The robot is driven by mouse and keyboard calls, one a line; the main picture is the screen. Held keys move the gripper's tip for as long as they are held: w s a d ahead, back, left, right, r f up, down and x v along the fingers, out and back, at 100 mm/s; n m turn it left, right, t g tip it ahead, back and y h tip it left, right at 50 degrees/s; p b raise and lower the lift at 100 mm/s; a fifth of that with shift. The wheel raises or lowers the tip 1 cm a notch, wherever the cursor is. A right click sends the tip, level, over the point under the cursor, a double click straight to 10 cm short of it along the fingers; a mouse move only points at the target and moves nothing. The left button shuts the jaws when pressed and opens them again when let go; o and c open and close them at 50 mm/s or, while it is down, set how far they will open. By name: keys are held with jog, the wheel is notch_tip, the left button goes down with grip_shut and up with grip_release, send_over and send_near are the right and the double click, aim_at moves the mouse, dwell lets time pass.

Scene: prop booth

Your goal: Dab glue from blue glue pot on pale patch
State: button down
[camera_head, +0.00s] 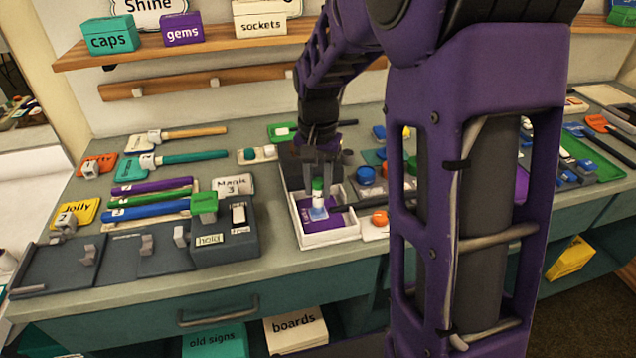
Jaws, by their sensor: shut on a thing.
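My gripper (318,178) points down over a white tray (335,238) at the middle of the bench. It is shut on a small green-and-white applicator (318,188), held upright. A purple card (312,232) lies in the tray, with a pale bluish patch (319,213) right below the applicator. I cannot tell whether the applicator's lower end touches the patch. A round blue pot (366,175), apparently the blue glue pot, stands right of the tray. My arm hides part of the bench beyond it.
An orange-topped pot (380,218) stands close to the tray's right side. A dark grey block with a green piece (204,206) and a "hold" label stands to the left. Long-handled tools (190,157) lie further left. A wooden shelf (215,52) runs above the bench.

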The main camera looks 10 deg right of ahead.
jog(key=shift+f+b, duration=0.4)
jog(key=shift+f, duration=0.2)
dwell(0.9)
jog(key=shift+w, duration=0.3)
jog(key=shift+s, duration=0.15)
jog(key=shift+s, duration=0.4)
jog(key=shift+w+p, duration=0.3)
jog(key=shift+w, duration=0.2)
jog(key=shift+s+f, duration=0.1)
jog(key=shift+s, duration=0.15)
jog(key=shift+s, duration=0.3)
jog(key=shift+w, duration=0.15)
